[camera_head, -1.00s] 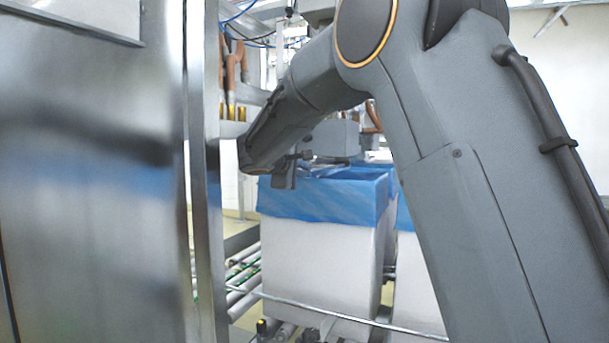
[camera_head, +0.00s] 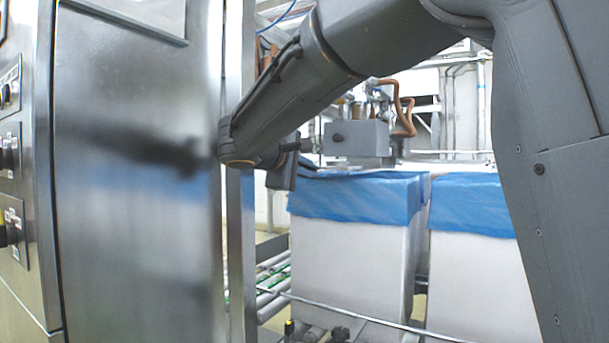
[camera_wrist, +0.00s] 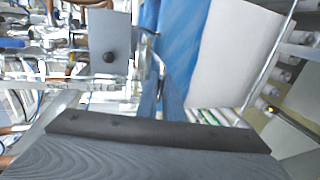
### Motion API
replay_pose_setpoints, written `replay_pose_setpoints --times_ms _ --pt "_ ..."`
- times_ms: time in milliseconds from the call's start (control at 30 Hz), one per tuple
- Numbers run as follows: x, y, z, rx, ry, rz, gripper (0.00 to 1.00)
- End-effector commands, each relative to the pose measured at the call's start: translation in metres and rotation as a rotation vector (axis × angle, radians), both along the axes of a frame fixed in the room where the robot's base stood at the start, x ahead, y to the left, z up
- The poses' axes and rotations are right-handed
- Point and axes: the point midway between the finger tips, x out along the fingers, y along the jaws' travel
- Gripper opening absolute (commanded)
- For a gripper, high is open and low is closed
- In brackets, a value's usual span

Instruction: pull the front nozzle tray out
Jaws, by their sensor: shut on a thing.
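My gripper (camera_head: 283,172) is at the end of my arm, right of the steel cabinet edge and at the near left corner of the first blue-lined box. It is shut on the front nozzle tray, but its fingertips and the held part are mostly hidden. A thin dark flat edge (camera_head: 350,173) runs right from it, just over the blue liner; I cannot tell if this is the tray. A grey housing with a black knob (camera_head: 360,139) is behind; it also shows in the wrist view (camera_wrist: 109,38). A dark grey bar (camera_wrist: 160,132) fills the wrist view's lower part.
A steel cabinet (camera_head: 140,220) stands close on the left, its edge post (camera_head: 240,260) beside my forearm. White boxes with blue liners (camera_head: 360,200) stand on a roller conveyor (camera_head: 272,285). A thin rail (camera_head: 370,318) crosses in front. Hoses hang behind.

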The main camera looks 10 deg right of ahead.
Motion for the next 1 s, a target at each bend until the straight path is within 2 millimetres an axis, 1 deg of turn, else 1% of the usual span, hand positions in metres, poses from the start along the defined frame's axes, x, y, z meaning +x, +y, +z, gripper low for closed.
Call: replay_pose_setpoints --times_ms 33,267,300,400,667,767,867,1000 --pt "0.000 -0.003 0.003 -0.002 -0.004 -0.007 0.00" --pt "0.001 -0.003 0.002 -0.002 -0.003 -0.007 0.00" --pt "0.001 -0.003 0.002 -0.002 -0.003 -0.007 0.12" --pt "0.001 -0.002 0.001 -0.001 -0.001 -0.005 0.26" --pt "0.001 0.000 0.000 -0.001 0.001 -0.002 0.26" --pt "-0.003 0.004 0.001 -0.001 0.000 0.000 0.26" --pt "-0.011 0.012 0.004 0.000 -0.001 0.001 0.26" --pt "-0.029 0.027 0.010 0.000 -0.001 0.001 0.26"
